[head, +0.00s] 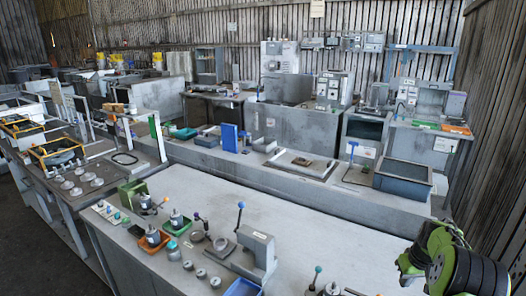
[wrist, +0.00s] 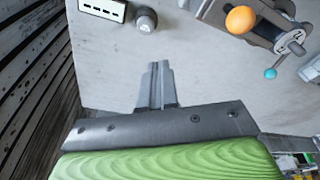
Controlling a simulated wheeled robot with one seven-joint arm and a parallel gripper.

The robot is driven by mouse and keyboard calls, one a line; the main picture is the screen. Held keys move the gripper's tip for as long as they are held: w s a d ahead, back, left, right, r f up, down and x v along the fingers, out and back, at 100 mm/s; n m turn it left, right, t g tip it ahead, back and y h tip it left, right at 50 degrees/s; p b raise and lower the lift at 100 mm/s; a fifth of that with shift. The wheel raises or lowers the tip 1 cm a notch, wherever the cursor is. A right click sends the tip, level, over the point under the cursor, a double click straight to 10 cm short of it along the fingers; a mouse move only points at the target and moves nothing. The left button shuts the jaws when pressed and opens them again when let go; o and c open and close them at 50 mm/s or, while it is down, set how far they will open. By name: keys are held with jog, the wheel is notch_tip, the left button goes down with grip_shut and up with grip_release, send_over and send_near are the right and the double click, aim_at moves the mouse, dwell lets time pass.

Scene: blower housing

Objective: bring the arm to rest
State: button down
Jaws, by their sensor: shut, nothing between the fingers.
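My gripper (wrist: 157,68) shows in the wrist view, its two grey fingers together and empty. The fingers point over a pale grey bench top (wrist: 110,75), and I cannot tell how high above it they are. Part of my own arm (head: 445,262), green and black, shows at the lower right of the head view. The fingers cannot be made out in the head view.
In the wrist view, a clamp-like device with an orange ball knob (wrist: 240,19) stands at upper right, a grey knob-shaped part (wrist: 146,19) at the top. In the head view, a lever press (head: 256,252) and several small parts stand on the front bench (head: 330,225); its middle is clear.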

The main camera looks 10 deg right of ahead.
jog(key=s+a+r+n+t, duration=0.1)
jog(key=s+a+r, duration=0.2)
jog(key=a+r, duration=0.65)
jog(key=s+a+r, duration=0.2)
jog(key=a+r, duration=0.7)
jog(key=a, duration=0.2)
jog(key=s+a+t, duration=0.1)
jog(key=s+a, duration=0.6)
jog(key=s, duration=0.3)
jog(key=s+a+r+t, duration=0.1)
jog(key=s+a, duration=0.6)
jog(key=s, duration=0.4)
jog(key=shift+r+n+y, duration=0.15)
jog(key=shift+n+y, duration=0.15)
jog(key=shift+n, duration=0.1)
jog(key=shift+w+a, duration=0.1)
